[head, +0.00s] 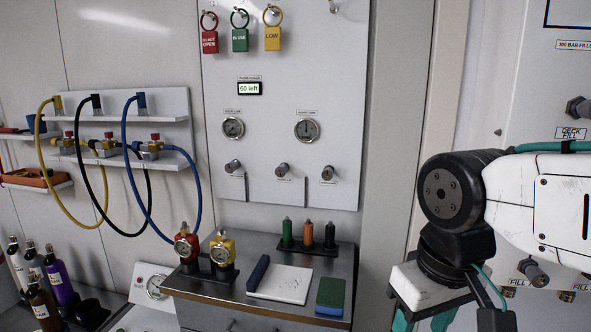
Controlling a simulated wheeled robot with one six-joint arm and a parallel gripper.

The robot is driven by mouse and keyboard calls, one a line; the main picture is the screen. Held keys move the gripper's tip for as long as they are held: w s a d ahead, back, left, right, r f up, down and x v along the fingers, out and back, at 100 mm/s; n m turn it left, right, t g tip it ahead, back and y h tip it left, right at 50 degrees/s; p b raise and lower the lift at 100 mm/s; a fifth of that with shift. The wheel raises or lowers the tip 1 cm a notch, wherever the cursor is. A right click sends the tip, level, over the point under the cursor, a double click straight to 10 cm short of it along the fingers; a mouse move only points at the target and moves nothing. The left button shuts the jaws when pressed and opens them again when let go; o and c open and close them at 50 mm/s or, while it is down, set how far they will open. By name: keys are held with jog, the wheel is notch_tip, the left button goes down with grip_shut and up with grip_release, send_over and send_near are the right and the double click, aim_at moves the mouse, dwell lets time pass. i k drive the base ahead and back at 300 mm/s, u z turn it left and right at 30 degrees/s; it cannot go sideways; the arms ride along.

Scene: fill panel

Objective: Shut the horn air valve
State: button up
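My gripper (423,322) is at the bottom right, below the black wrist joint of my arm. Its two teal fingers stand apart, with their tips cut off by the bottom edge. Three small knob valves sit in a row low on the grey wall panel: a left one (232,166), a middle one (282,169) and a right one (327,173). Their labels are too small to read, so I cannot tell which one is the horn air valve. My gripper is right of and below them, touching none. More valves show on the right panel, including one by the deck fill label (577,107).
Two gauges (307,129) and hanging tags (240,40) are above the knobs. A bench (215,286) below holds regulators, small bottles, a white pad and a green sponge. Coloured hoses (126,175) hang left. My arm covers part of the right panel.

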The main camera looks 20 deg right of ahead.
aim_at(281, 171)
jog(key=u, duration=0.35)
jog(key=k, duration=0.45)
jog(key=u, duration=1.5)
jog(key=i, duration=0.65)
jog(key=z, duration=0.75)
jog(key=i, duration=0.45)
jog(key=z, duration=0.45)
